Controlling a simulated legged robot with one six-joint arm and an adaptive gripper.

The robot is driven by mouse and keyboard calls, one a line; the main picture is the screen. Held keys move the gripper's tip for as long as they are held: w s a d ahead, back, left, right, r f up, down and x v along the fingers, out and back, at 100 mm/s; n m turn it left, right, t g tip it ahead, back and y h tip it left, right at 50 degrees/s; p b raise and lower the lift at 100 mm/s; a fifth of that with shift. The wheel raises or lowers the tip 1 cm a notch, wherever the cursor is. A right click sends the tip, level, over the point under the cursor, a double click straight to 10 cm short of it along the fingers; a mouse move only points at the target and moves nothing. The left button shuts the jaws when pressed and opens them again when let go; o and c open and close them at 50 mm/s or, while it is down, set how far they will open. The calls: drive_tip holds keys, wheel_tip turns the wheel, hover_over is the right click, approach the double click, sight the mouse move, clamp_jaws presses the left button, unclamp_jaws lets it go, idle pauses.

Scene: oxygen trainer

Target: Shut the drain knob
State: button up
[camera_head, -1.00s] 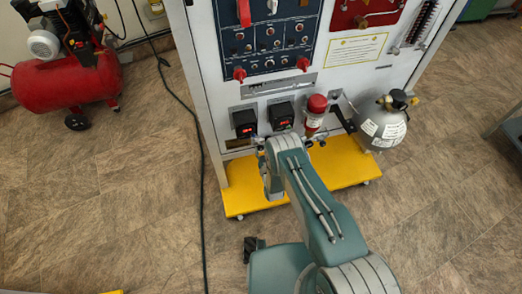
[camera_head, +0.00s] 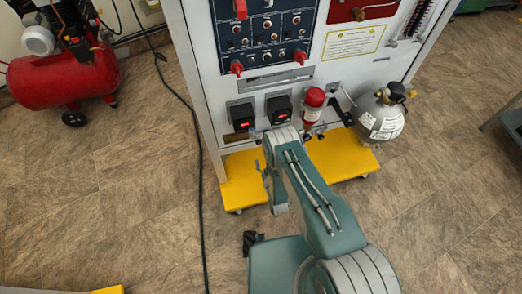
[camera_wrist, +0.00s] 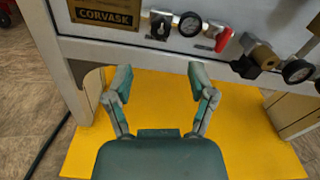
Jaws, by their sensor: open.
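The lower edge of the trainer panel shows in the wrist view with a row of small fittings. A black knob (camera_wrist: 160,25) sits beside a round gauge (camera_wrist: 190,24), with a red-handled valve (camera_wrist: 222,40) to their right. A brass fitting with a black part (camera_wrist: 258,58) is further right. I cannot tell for sure which of these is the drain knob. My gripper (camera_wrist: 159,76) is open and empty, its fingers spread below the panel edge and apart from the fittings. In the head view my arm hides most of this row.
A yellow base (camera_head: 340,158) juts out under the white cabinet. A grey cylinder (camera_head: 381,120) stands at the cabinet's right, and a red compressor tank (camera_head: 62,77) is at far left. A black cable (camera_head: 201,200) lies on the floor. Floor on both sides is mostly clear.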

drive_tip(key=v, duration=0.4)
drive_tip(key=shift+s, duration=0.1)
idle(0.4)
